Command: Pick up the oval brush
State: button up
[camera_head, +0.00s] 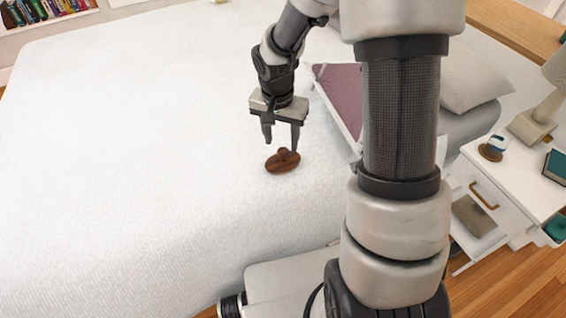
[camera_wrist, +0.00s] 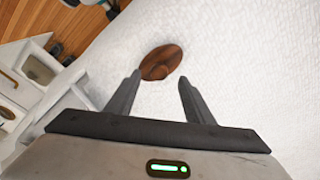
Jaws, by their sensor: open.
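The oval brush (camera_head: 282,162) is a small dark brown wooden piece with a raised knob on top. It lies on the white bed (camera_head: 130,150). In the wrist view the brush (camera_wrist: 160,62) sits just beyond my fingertips, roughly centred between them and slightly to the left. My gripper (camera_head: 281,147) is open and empty, pointing down over the bed close to the brush. In the wrist view my gripper (camera_wrist: 159,77) has its two fingers spread apart. I cannot tell whether a finger touches the brush.
A mauve panel with a pale frame (camera_head: 340,90) and a pillow (camera_head: 470,75) lie right of my gripper. The bed left of the brush is clear.

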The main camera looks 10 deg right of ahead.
aim_at(283, 151)
jog(key=f, duration=0.3)
jog(key=f+b, duration=0.1)
jog(key=shift+w+d+f, duration=0.15)
jog(key=shift+w+d, duration=0.1)
grip_shut()
notch_tip(283, 151, up, 10)
jog(key=p, duration=0.2)
dwell(0.3)
